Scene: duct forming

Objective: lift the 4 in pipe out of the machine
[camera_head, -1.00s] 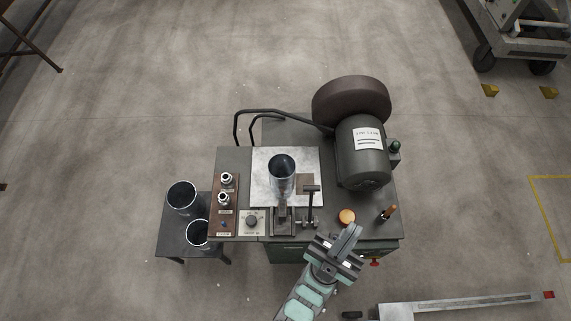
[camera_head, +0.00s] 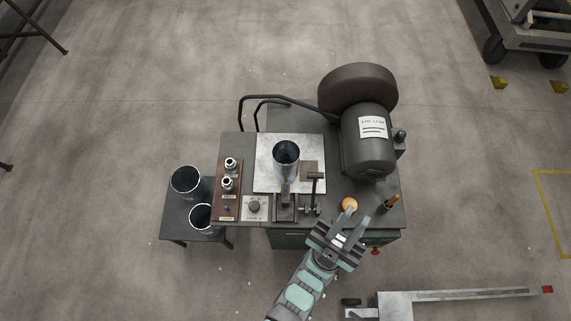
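The pipe (camera_head: 285,163) stands upright in the forming machine (camera_head: 246,150), on the bright metal plate (camera_head: 265,180) near the middle of its top. Its dark open end faces up. My gripper (camera_head: 353,214) is at the machine's front edge, right of and nearer than the pipe. Its two fingers are spread apart with nothing between them, close to the orange button. The pipe's lower front is partly hidden by the clamp parts (camera_head: 286,205) before it.
A large motor (camera_head: 369,150) with a dark wheel (camera_head: 357,87) stands at the machine's back right. A lever (camera_head: 315,190) rises right of the clamp. A small side table (camera_head: 180,223) at left holds two more pipes (camera_head: 186,181). Bent rails (camera_head: 262,98) run behind the pipe.

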